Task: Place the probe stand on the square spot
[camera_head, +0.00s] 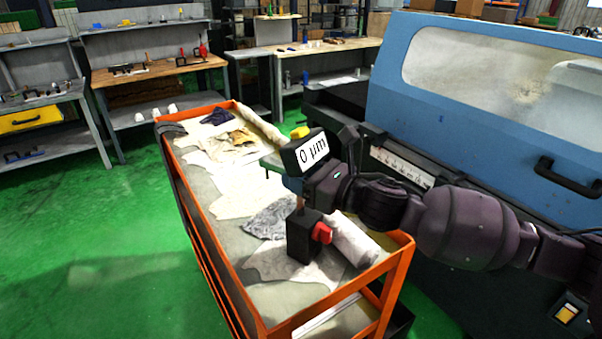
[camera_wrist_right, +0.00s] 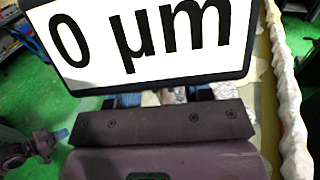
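The probe stand has a black base (camera_head: 302,240) with a red knob (camera_head: 321,233), a thin brownish post (camera_head: 299,203) and a display (camera_head: 311,152) reading "0 µm". It stands upright on the cart's near end. The display fills the top of the right wrist view (camera_wrist_right: 150,40). My right gripper (camera_head: 293,185) is at the post just below the display. Its blue fingers (camera_wrist_right: 163,97) look apart, with the post between them and a gap beside it. My left gripper shows only as a blue tip at the left edge of the wrist view (camera_wrist_right: 61,134). I cannot make out a square spot.
The orange-framed cart (camera_head: 262,329) carries rags (camera_head: 240,197), a paper roll (camera_head: 352,240) and a long rolled cloth (camera_head: 262,125). The blue grinder (camera_head: 400,100) with a black handle (camera_head: 567,178) stands right. Workbenches (camera_head: 160,70) line the back. Green floor is free on the left.

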